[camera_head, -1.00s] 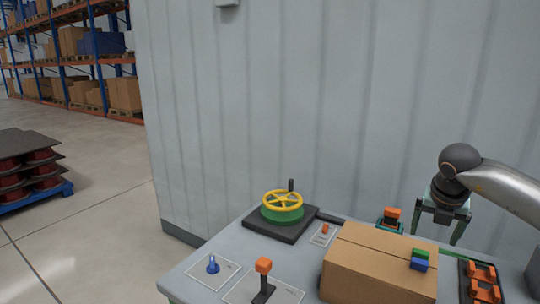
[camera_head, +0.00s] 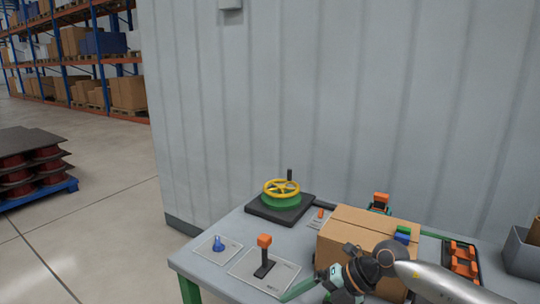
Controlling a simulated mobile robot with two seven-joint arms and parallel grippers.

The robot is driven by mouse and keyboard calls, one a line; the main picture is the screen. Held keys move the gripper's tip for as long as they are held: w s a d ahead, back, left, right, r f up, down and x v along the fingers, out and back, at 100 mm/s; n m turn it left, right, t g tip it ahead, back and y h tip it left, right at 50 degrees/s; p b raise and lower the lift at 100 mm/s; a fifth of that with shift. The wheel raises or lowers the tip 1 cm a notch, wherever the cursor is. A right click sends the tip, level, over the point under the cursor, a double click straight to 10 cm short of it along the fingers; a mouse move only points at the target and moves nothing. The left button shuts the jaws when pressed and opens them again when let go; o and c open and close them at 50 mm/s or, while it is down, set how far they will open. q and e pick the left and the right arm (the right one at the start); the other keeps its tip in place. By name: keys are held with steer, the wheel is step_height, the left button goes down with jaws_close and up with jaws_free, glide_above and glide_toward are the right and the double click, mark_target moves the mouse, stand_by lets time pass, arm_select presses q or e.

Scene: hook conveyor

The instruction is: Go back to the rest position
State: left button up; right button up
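My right gripper (camera_head: 312,292) is at the lower edge of the camera_head view, in front of the cardboard box (camera_head: 350,226) on the table (camera_head: 205,269). Its arm comes in from the right and covers the box's lower part. A green finger points to the lower left, near the orange-topped lever (camera_head: 264,254). The other finger is not clear, so I cannot tell how far it is open. I see nothing held in it. My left gripper is not in view.
A yellow and green handwheel (camera_head: 282,191) stands at the back of the table, and a blue knob (camera_head: 218,243) at the left. Green and blue blocks (camera_head: 403,233) sit on the box. An orange-part tray (camera_head: 461,260) and grey bin (camera_head: 520,254) are at right.

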steer(key=s+a+r+m+t+y, duration=0.1)
steer(key=s+a+m+t+y, duration=0.1)
steer(key=s+a+m+y, duration=0.25)
steer(key=s+a+r+m+t+y, duration=0.1)
steer(key=s+a+m+t+y, duration=0.15)
steer(key=a+y, duration=0.35)
steer(key=s+d+f+m+t+h, duration=0.2)
steer(key=d+f+m+t+h, duration=0.9)
steer(key=m, duration=0.8)
steer(key=s+d+f+m+g+h, duration=0.3)
steer(key=s+d+f+g, duration=0.1)
steer(key=s+f, duration=0.3)
steer(key=s+d+f+m+g+h, duration=0.2)
steer(key=s+d+f+g+h, duration=0.1)
steer(key=s+d+f, duration=0.2)
step_height(320, 180, down, 3)
steer(key=s, duration=0.2)
steer(key=shift+s+m+g, duration=0.35)
steer(key=shift+s+m, duration=0.05)
steer(key=shift+f, duration=0.1)
